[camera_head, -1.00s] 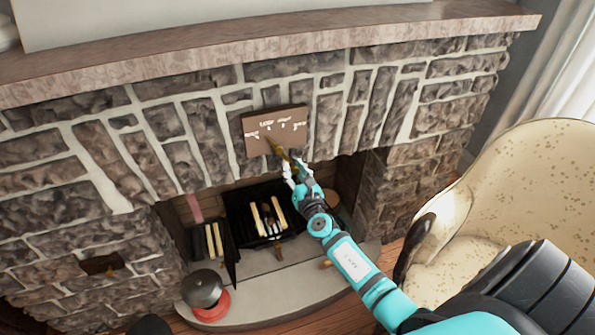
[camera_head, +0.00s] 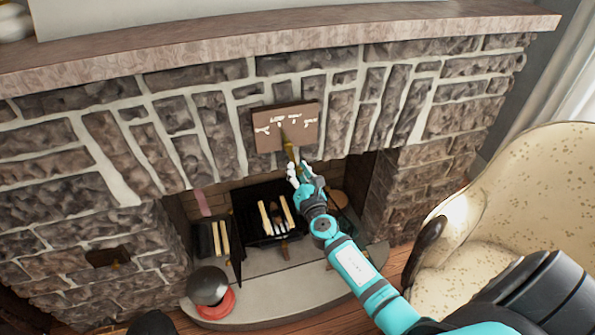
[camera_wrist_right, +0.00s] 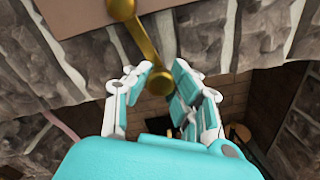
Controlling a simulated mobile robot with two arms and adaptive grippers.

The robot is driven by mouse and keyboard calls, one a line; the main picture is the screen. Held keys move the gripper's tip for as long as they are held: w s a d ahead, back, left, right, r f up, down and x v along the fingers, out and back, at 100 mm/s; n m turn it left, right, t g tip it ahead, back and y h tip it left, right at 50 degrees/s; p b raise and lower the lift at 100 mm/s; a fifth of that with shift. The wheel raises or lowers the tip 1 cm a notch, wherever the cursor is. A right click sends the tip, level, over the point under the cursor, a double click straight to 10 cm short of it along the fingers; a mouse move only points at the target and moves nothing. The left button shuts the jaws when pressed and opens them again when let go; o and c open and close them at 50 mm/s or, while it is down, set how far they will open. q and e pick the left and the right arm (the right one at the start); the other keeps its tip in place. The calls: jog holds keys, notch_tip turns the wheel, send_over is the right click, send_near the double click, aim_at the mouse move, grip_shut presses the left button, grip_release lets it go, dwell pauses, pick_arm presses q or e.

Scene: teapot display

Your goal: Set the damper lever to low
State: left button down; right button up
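The damper plate (camera_head: 303,132) is a brown panel with white marks, too small to read, on the stone front above the firebox. The brass damper lever (camera_head: 288,147) hangs from it, slightly tilted, its lower end to the right. In the right wrist view the lever (camera_wrist_right: 143,42) runs down to a round knob between the fingertips. My right gripper (camera_head: 298,172) is below the plate. In the wrist view its fingers (camera_wrist_right: 160,76) close in on both sides of the knob and appear to touch it. My left gripper is not in view.
The stone mantel shelf (camera_head: 200,50) juts out above. The firebox holds a dark grate (camera_head: 250,232) with pale logs. A red and dark round object (camera_head: 212,292) stands on the hearth (camera_head: 270,308). A cream armchair (camera_head: 515,190) is at the right.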

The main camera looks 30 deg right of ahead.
jog(key=o, duration=0.5)
jog(key=shift+s, duration=0.15)
jog(key=v, duration=1.2)
jog(key=s+a+f+m+g+y+p, duration=0.15)
jog(key=s+f+m+g, duration=0.45)
jog(key=f, duration=0.9)
jog(key=s+a+f+m+g+p, duration=0.1)
jog(key=s+a+f+m+g, duration=0.15)
jog(key=s+f+m, duration=0.85)
jog(key=s+a+f+m+g, duration=0.1)
jog(key=s+f+m+g, duration=0.1)
jog(key=s+f, duration=0.4)
jog(key=s+a+f+m+g+y, duration=0.1)
jog(key=s+f+m+g, duration=0.2)
jog(key=s+f, duration=0.3)
jog(key=s+a+f+m+g+y+p, duration=0.1)
jog(key=s+f, duration=0.5)
jog(key=s, duration=0.7)
jog(key=shift+a+m+g+y, duration=0.25)
jog(key=shift+a+m+g, duration=0.35)
jog(key=shift+m+g, duration=0.4)
